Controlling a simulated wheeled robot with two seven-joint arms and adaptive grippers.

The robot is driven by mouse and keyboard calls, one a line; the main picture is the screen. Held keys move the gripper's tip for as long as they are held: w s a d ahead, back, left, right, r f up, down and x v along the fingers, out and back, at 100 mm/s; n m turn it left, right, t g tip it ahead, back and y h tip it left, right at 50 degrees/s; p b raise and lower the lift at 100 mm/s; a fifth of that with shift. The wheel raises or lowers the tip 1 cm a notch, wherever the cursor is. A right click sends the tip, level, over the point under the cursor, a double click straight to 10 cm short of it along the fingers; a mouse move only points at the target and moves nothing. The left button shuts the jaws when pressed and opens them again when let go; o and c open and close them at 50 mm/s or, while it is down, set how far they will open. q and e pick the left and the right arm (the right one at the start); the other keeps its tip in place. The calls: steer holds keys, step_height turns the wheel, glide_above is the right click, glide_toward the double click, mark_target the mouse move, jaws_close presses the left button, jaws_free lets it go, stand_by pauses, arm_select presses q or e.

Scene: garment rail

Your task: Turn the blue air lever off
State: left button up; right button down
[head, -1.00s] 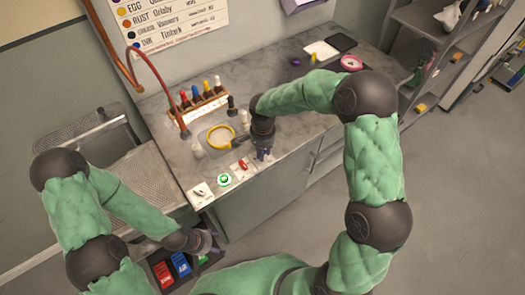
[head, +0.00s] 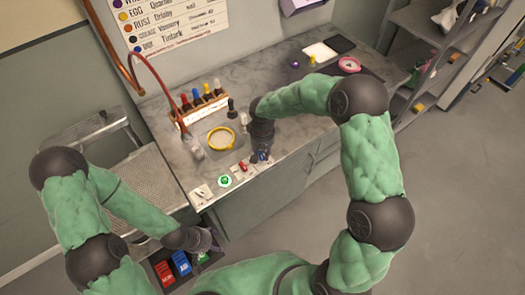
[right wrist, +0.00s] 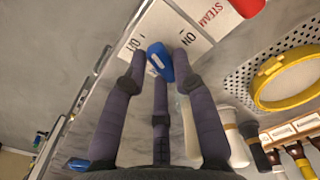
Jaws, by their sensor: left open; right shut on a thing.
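The blue air lever (right wrist: 157,60) sits on a white plate marked ON and OFF in the right wrist view. Its handle lies between the fingertips of my right gripper (right wrist: 162,72), which is shut on it. The ON mark is right of the lever and the OFF mark left. In the head view my right gripper (head: 261,150) points down at the counter's front edge, and only a bit of blue shows there. My left gripper (head: 207,240) is open, low at the left, away from the lever.
On the counter (head: 300,125), a red lever (head: 243,167) and a green round control (head: 225,181) stand left of my right gripper. A dark tray (head: 160,262) is by my left gripper.

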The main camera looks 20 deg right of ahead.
mark_target(262, 154)
steer(key=shift+w+n+p, duration=0.15)
steer(key=shift+n+p, duration=0.4)
steer(key=shift+n, duration=1.35)
steer(key=c, duration=1)
jaws_free()
step_height(262, 154, up, 12)
